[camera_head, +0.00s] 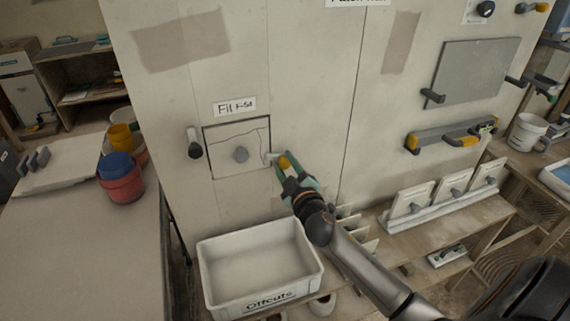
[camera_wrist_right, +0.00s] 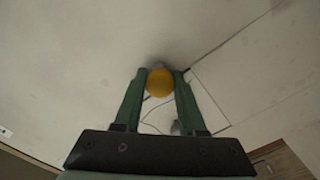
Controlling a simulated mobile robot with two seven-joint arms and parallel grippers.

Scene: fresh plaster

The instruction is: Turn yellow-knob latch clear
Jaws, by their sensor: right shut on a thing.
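My right gripper (camera_head: 291,172) is shut on the yellow knob. In the right wrist view the yellow knob (camera_wrist_right: 160,83) sits between the two green fingers. A dark-handled latch (camera_head: 195,144) is at the panel's left edge. My left gripper is not in view.
A white bin (camera_head: 260,268) marked "Offcuts" stands below the panel. White tiles (camera_head: 410,204) stand in a rack on the low bench at right. Red and blue tubs (camera_head: 121,178) stand on the left table. A yellow-ended level (camera_head: 449,136) hangs at right.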

